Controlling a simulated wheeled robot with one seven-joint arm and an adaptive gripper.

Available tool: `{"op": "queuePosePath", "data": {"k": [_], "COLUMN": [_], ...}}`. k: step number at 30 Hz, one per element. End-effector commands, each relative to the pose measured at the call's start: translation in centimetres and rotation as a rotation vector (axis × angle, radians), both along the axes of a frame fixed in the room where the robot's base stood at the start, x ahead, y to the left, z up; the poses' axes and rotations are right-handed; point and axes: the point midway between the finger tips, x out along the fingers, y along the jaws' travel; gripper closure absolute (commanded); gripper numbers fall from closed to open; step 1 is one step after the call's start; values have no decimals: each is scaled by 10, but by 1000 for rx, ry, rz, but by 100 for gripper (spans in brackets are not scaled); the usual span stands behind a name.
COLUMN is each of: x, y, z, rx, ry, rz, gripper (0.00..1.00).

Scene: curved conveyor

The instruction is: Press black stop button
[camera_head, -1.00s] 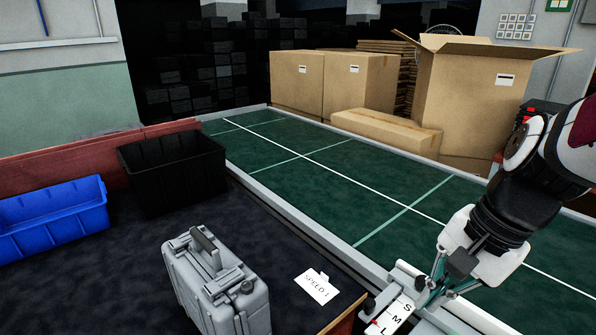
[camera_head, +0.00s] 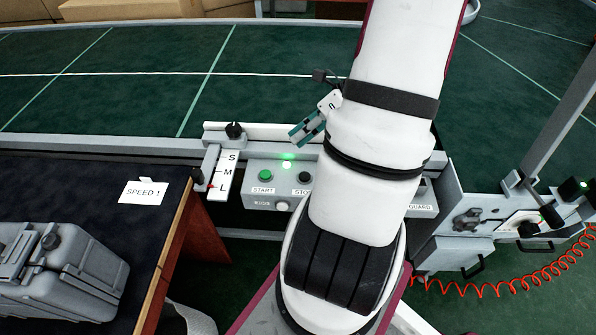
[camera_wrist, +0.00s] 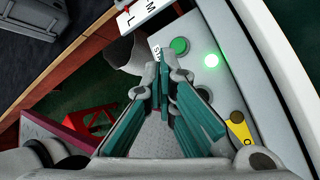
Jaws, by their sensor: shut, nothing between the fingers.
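The control box (camera_head: 250,194) is grey, fixed to the conveyor's near side. Its black stop button (camera_head: 304,177), labelled STOP, sits right of the green START button (camera_head: 265,175), partly beside my arm. A green lamp (camera_head: 287,160) glows above them. My gripper (camera_head: 299,137) is shut and empty, shown above and behind the box in the head view, apart from the button. In the wrist view, the fingers of my gripper (camera_wrist: 164,78) point over the panel, with the START button (camera_wrist: 180,45) and lit lamp (camera_wrist: 211,60) beyond. The stop button cannot be made out there.
A plate marked S, M, L (camera_head: 226,175) stands left of the box. The dark table (camera_head: 100,170) holds a grey case (camera_head: 75,275) and a SPEED 1 card (camera_head: 143,192). The green conveyor (camera_head: 120,95) runs behind. A red coiled cable (camera_head: 500,288) hangs at right.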

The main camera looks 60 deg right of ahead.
Motion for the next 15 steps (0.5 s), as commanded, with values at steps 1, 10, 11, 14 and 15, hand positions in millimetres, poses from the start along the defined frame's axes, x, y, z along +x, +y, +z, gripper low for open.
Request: {"op": "queuePosePath", "data": {"k": [1, 10, 11, 14, 15], "x": [-3, -7, -7, -7, -7], "y": [-5, -13, -13, -13, -13], "z": [-6, -14, -13, -13, -13], "rx": [26, 70, 69, 68, 68], "ry": [5, 15, 14, 15, 15], "rz": [-45, -125, -125, -123, -123], "gripper": [100, 100, 100, 100, 100]}}
